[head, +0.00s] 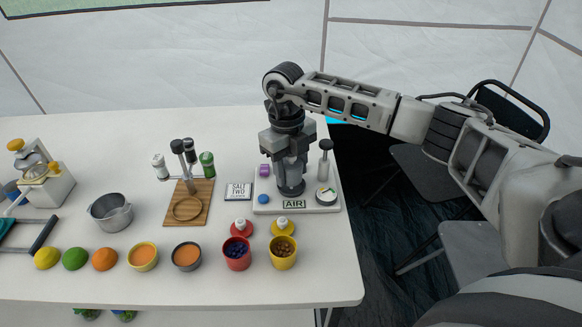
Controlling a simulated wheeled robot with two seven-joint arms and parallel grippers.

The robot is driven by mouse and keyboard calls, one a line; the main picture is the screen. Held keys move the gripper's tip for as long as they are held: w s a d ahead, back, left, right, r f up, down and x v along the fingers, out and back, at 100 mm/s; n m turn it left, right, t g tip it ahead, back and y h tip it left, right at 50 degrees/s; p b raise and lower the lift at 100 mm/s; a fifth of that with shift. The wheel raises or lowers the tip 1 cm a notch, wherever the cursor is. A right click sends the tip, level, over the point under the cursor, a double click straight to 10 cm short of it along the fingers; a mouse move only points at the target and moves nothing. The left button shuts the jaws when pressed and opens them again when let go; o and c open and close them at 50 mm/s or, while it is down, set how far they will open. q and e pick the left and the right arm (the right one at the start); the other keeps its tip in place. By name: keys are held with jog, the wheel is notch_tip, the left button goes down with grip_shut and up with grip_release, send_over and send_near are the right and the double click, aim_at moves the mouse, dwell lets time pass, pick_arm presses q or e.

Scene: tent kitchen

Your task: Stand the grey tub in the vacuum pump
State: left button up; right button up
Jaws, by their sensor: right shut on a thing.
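The vacuum pump is a pale flat base (265,207) marked AIR near the right end of the table. It carries a blue button, a purple part, a round gauge and a grey-knobbed post. My right gripper (290,165) comes down over the middle of the pump. It is shut on a dark grey cylindrical piece, which I take for the grey tub (291,187). The tub looks upright, its lower end at the pump's base. I cannot tell whether it touches the pump; the fingers hide its upper part. My left gripper is not in view.
A SALT TWO card (238,191) lies left of the pump. A wooden board (200,213) with a stand, a metal pot (110,213), and red (237,259) and yellow (284,261) cups are on the table. Chairs (425,165) stand beyond its right edge.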

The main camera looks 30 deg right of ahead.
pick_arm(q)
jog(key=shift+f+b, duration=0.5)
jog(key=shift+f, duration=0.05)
pick_arm(e)
jog(key=shift+f, duration=0.85)
jog(key=o, duration=0.5)
jog(key=shift+r, duration=0.1)
jog(key=shift+w+r+p, duration=0.1)
jog(key=shift+r+p, duration=0.6)
jog(key=shift+r, duration=0.15)
jog(key=shift+w+r+p, duration=0.1)
jog(key=shift+r+p, duration=0.85)
jog(key=shift+r, duration=0.4)
jog(key=shift+w+r+p, duration=0.1)
jog(key=shift+r+p, duration=0.35)
jog(key=shift+r, duration=0.2)
jog(key=shift+w+a+r+p, duration=0.1)
jog(key=shift+w+r+p, duration=0.05)
jog(key=shift+r+p, duration=0.95)
jog(key=shift+w+r+p, duration=0.1)
jog(key=shift+r+p, duration=0.6)
jog(key=shift+r, duration=0.8)
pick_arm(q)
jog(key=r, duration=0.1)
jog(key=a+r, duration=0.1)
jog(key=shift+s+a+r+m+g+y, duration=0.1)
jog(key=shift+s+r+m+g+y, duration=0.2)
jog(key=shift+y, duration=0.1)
